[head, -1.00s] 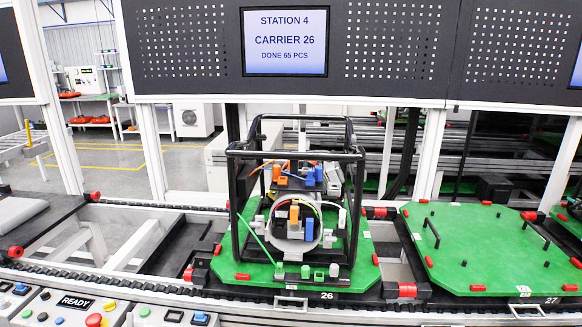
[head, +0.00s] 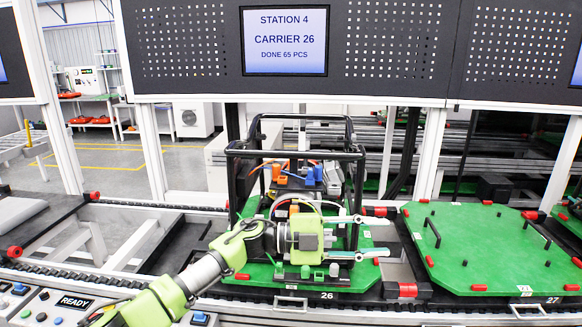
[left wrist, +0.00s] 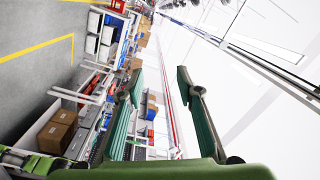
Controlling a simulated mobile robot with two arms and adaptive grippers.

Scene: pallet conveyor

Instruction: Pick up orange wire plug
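On the carrier numbered 26, a black tube frame (head: 354,155) stands around a unit with wires and small plugs. An orange plug (head: 277,172) with a wire sits in its upper part, beside blue plugs (head: 313,175). Another orange block lower at the front is mostly hidden behind my left gripper. I cannot tell which orange piece is the orange wire plug. My left gripper (head: 386,236) is in front of the frame's lower half, its fingers spread and pointing right. In the left wrist view the fingers (left wrist: 158,76) are apart with nothing between them. My right gripper is not in view.
The green plate (head: 345,274) of carrier 26 sits on the conveyor. Another green carrier (head: 480,255), numbered 27, stands to the right with short pegs. A button panel (head: 60,305) is at the front left. A dark panel with a screen (head: 285,40) hangs above.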

